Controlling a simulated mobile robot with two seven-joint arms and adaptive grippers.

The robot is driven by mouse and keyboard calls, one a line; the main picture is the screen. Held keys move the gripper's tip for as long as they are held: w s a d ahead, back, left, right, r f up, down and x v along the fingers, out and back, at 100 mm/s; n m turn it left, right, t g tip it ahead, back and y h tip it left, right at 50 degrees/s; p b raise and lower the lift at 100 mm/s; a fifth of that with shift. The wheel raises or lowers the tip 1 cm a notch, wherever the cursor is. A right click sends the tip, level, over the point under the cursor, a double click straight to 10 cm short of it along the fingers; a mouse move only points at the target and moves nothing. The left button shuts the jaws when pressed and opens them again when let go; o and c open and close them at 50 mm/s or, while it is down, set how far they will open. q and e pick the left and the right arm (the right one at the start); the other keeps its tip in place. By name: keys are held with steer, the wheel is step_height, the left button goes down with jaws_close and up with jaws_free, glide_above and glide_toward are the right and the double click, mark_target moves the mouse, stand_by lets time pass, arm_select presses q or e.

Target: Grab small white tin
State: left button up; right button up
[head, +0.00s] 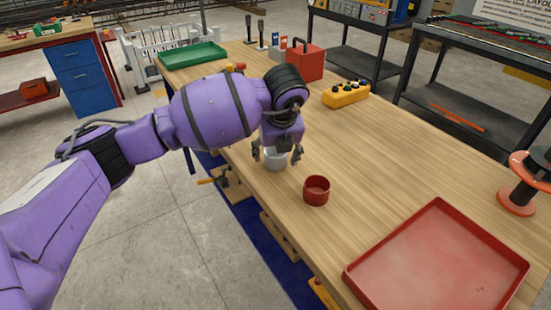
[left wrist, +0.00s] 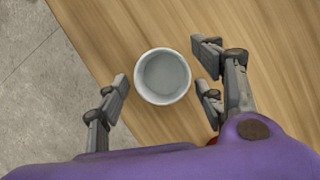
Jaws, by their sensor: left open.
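The small white tin (head: 275,160) stands upright on the wooden workbench near its left edge. In the left wrist view the tin (left wrist: 163,76) is seen from above, open at the top, with a grey inside that looks empty. My left gripper (head: 278,155) points down over the tin. My right gripper is in neither view.
A red cup (head: 316,190) stands just right of and nearer than the tin. A red tray (head: 440,265) lies at front right. A yellow button box (head: 345,94), red toolbox (head: 306,63) and green tray (head: 192,55) sit farther back. The bench's middle is clear.

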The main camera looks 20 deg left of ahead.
arm_select(q)
steer(key=c, duration=1.1)
